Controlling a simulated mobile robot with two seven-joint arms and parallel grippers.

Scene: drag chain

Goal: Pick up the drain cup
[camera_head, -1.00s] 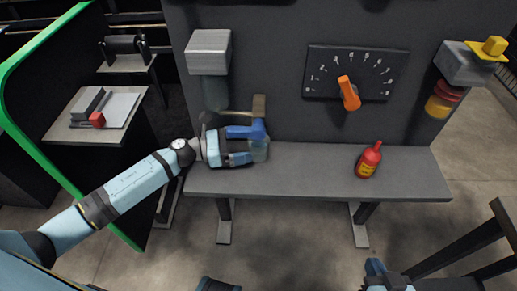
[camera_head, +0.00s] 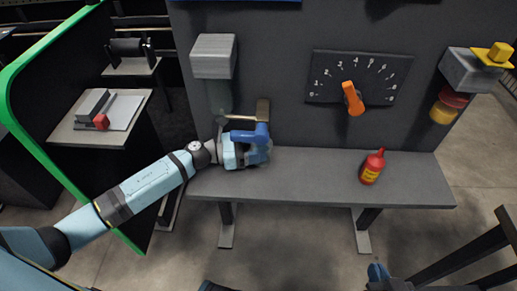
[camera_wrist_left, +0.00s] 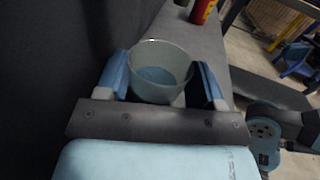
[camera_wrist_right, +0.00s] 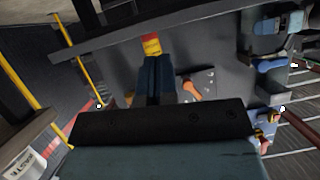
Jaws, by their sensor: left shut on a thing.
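The drain cup (camera_wrist_left: 160,72) is a translucent cup with a bluish inside. In the left wrist view it sits upright between the two blue fingers of my left gripper (camera_wrist_left: 164,84), which is shut on it. In the head view my left gripper (camera_head: 255,140) is over the left part of the grey bench, and the cup is mostly hidden behind its fingers. I cannot tell whether the cup touches the bench. My right gripper (camera_wrist_right: 157,78) has its dark blue fingers together and empty. In the head view it shows at the bottom right (camera_head: 378,272).
A red bottle (camera_head: 372,167) stands on the right part of the grey bench (camera_head: 310,178). Behind are a grey block fixture (camera_head: 213,55), a dial with an orange lever (camera_head: 353,98) and a signal fixture (camera_head: 468,70). The middle of the bench is clear.

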